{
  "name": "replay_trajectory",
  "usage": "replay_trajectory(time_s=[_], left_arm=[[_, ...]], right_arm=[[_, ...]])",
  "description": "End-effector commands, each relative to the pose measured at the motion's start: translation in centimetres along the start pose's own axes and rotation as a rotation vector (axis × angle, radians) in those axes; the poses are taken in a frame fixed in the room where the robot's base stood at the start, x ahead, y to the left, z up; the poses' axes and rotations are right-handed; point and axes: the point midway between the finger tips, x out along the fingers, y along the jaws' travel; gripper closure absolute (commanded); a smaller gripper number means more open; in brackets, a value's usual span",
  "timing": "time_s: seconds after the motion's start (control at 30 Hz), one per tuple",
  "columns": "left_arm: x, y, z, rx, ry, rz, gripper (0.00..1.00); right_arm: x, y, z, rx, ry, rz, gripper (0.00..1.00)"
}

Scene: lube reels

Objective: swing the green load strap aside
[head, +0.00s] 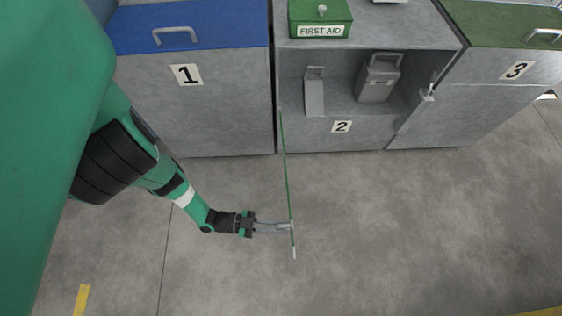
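The green load strap (287,175) is a thin green bar with a pale end. It runs from the left edge of the grey cabinet marked 2 (365,133) out over the floor, clear of the cabinet's open front. My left gripper (290,228) is at the strap's outer part, near the pale end, with its fingers close together on the strap. A small pale catch (427,93) is on the cabinet's right front edge. My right gripper is not in view.
Two grey cans, a slim one (314,92) and a wider one (378,80), stand in the open bay. A green first aid box (320,17) sits on top. Cabinets 1 (215,105) and 3 (495,95) flank it. The floor in front is clear.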

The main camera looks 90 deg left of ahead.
Motion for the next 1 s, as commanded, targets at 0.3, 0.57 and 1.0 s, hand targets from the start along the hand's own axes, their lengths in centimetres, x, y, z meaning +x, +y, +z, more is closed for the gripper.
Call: replay_trajectory(time_s=[0.3, 0.57, 1.0], left_arm=[[0.0, 0.0, 0.1, 0.001, -0.002, 0.000, 0.73], [-0.5, -0.3, 0.0, 0.000, 0.004, -0.006, 0.73], [-6.8, -0.2, 0.3, 0.003, -0.009, -0.009, 0.73]], right_arm=[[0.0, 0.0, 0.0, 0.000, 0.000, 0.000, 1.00], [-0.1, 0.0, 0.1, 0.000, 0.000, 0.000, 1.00], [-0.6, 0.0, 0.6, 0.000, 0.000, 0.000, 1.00]])
